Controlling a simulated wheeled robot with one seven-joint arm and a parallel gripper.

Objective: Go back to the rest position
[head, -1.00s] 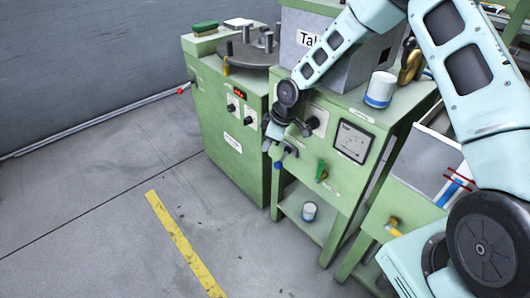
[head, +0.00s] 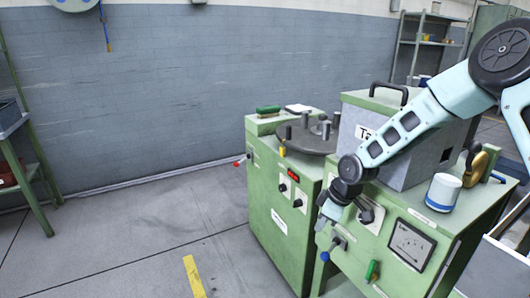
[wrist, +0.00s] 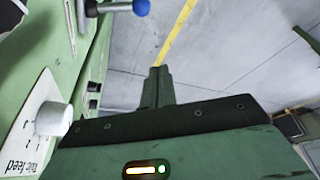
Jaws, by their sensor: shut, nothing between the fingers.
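My gripper (head: 322,222) hangs at the end of my pale blue arm, in front of the green extruder (head: 360,262) in the head view. In the wrist view its dark fingers (wrist: 158,72) are together with nothing between them. They point out over the floor, beside the green panel. A white knob (wrist: 52,119) on that panel is close at the left of the wrist view. A lever with a blue ball (wrist: 141,7) shows at the top; the ball also shows just below my gripper in the head view (head: 325,256).
A second green machine (head: 268,215) with a round dark plate (head: 310,138) stands to the left. A white and blue cup (head: 443,192) stands on the extruder beside a grey box (head: 418,160). A green shelf (head: 22,165) stands far left. The floor (head: 130,240) between is clear.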

